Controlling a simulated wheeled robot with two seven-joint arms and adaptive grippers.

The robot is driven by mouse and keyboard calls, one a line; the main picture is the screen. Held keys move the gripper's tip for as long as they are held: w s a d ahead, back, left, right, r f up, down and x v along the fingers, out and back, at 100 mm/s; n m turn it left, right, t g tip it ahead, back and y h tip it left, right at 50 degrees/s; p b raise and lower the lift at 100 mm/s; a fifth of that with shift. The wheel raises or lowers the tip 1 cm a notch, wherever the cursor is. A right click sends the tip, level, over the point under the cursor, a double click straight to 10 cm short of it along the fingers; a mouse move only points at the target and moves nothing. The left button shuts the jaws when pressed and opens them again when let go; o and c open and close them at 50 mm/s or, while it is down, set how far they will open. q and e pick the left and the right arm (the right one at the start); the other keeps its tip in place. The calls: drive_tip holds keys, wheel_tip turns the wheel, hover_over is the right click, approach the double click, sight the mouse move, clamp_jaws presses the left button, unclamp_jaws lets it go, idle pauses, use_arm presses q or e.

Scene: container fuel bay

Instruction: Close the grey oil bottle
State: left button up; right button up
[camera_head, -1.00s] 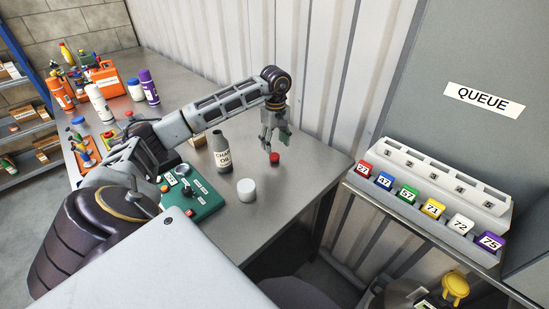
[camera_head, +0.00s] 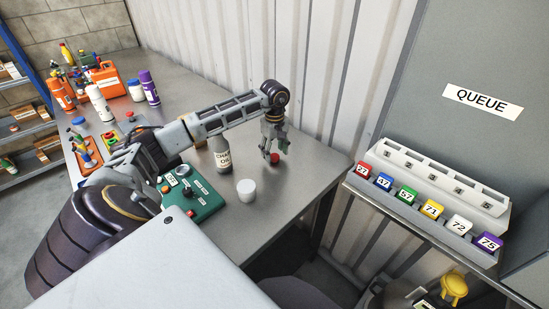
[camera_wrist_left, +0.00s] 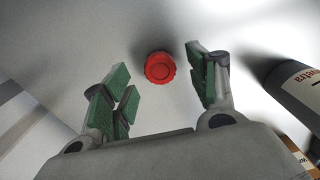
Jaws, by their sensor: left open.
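In the left wrist view the bottle (camera_wrist_left: 300,88) is at the right edge, outside the fingers. A small red cap (camera_head: 275,158) lies on the bench to the right of the bottle; it also shows in the wrist view (camera_wrist_left: 160,67). My left gripper (camera_head: 272,150) points down over the red cap. Its green-padded fingers are open, with the cap between and slightly beyond them. My right gripper is not in view.
A white cylindrical container (camera_head: 246,190) stands in front of the bottle. A green control panel (camera_head: 193,194) is to the left. The corrugated wall (camera_head: 300,70) rises behind the bench. A rack of numbered coloured blocks (camera_head: 430,195) is at the right.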

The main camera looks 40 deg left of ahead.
sight(275, 156)
use_arm(q)
drive_tip(key=shift+f, duration=0.9)
drive_tip(key=c, duration=0.6)
drive_tip(key=shift+c, duration=1)
drive_tip(key=shift+r, duration=0.8)
wheel_tip(275, 156, up, 3)
wheel_tip(275, 156, up, 4)
drive_tip(key=shift+r, duration=0.1)
drive_tip(key=shift+r+b, duration=0.3)
drive_tip(key=shift+r, duration=0.35)
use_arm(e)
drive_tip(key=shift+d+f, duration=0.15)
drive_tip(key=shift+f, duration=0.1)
